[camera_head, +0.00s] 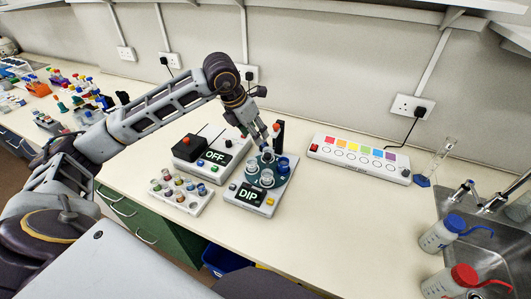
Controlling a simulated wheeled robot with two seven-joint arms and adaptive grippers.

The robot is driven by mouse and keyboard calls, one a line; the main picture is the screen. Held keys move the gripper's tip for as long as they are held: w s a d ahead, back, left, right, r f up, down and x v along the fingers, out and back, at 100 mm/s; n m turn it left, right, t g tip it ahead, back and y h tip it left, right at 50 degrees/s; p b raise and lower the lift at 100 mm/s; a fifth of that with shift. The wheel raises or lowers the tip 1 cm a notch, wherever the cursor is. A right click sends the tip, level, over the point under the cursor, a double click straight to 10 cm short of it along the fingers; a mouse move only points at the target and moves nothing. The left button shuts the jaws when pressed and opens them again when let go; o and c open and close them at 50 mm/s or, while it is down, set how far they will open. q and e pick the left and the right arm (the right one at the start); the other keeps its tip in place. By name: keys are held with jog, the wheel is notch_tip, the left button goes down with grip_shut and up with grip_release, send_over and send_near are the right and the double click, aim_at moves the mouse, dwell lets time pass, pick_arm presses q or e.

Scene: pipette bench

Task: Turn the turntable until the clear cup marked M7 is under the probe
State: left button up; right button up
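The turntable (262,187) is a dark green disc on a pale base in the middle of the bench. Several small cups stand on it, including a clear cup (267,178) at the front and a bluish one (282,164) at the right. Their markings are too small to read, so I cannot tell which is M7. A dark upright part with an orange top (278,132), perhaps the probe's post, stands at the back. The base's display (250,194) reads "DIP". My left gripper (264,148) points down at the turntable's back edge; its fingers are too small to judge. My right gripper is out of view.
A box reading "OFF" (216,157) and a rack of coloured vials (181,192) stand close on the left. A strip with coloured squares (358,157) lies to the right. A sink with two wash bottles (440,234) is at far right. The front right bench is clear.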

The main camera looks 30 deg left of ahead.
aim_at(267, 155)
pick_arm(q)
jog(key=shift+f, duration=0.1)
jog(key=shift+p+x, duration=1.2)
jog(key=shift+x, duration=5.65)
jog(key=shift+d, duration=0.1)
grip_shut()
